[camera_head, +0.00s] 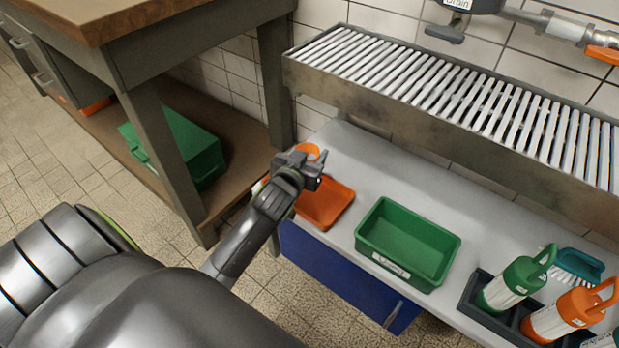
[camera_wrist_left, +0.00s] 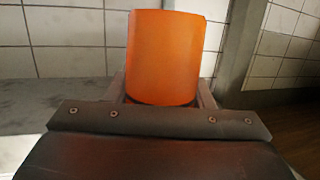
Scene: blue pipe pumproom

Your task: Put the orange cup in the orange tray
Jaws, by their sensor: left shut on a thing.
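The orange cup (camera_wrist_left: 165,58) stands between the fingers of my left gripper (camera_wrist_left: 163,92) and fills the middle of the left wrist view. In the head view my left gripper (camera_head: 312,170) is shut on the cup, and only a bit of the cup (camera_head: 309,151) shows behind it. The orange tray (camera_head: 326,204) lies at the left end of the grey counter. My gripper is over or just behind the tray's far left part and hides some of it. I cannot tell whether the cup touches the tray. My right gripper is not in view.
A green bin (camera_head: 408,242) stands right of the tray on the counter (camera_head: 370,170). A dark caddy (camera_head: 480,318) with green and orange bottles is at the lower right. A slatted rack (camera_head: 440,85) overhangs the counter's back. A wooden-topped bench (camera_head: 130,15) stands left.

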